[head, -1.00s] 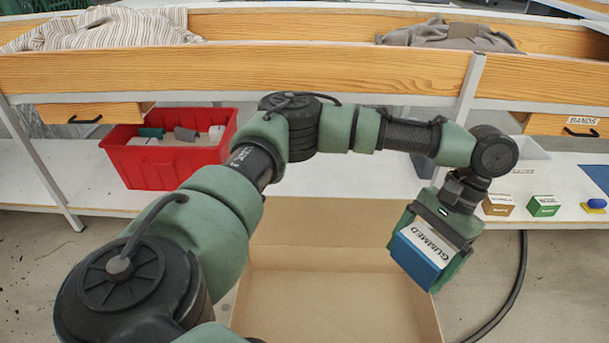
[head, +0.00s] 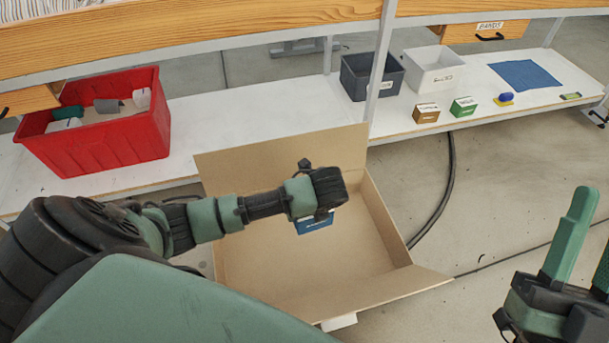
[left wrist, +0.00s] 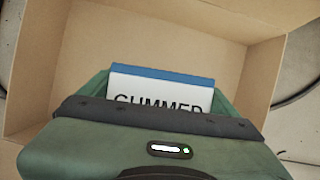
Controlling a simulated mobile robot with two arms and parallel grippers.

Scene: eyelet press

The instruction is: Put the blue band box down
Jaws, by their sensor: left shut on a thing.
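The blue band box (head: 315,226) is held in my left gripper (head: 316,216), above the inside of the open cardboard box (head: 255,252). In the left wrist view the blue band box (left wrist: 165,73) shows a blue edge and a white label reading "GUMMED", with the gripper's green fingers at either side. The cardboard floor and walls show beyond it. Whether its underside touches the cardboard floor is hidden. My right gripper (head: 585,250) is at the right edge, partly cut off, with its fingers apart and nothing seen between them.
A white shelf (head: 225,125) runs behind the cardboard box. It bears a red crate (head: 95,140), a dark grey bin (head: 372,78), a white bin (head: 433,70), a brown box (head: 425,113), a green box (head: 463,107) and a blue mat (head: 525,75). A black cable (head: 448,190) lies on the floor.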

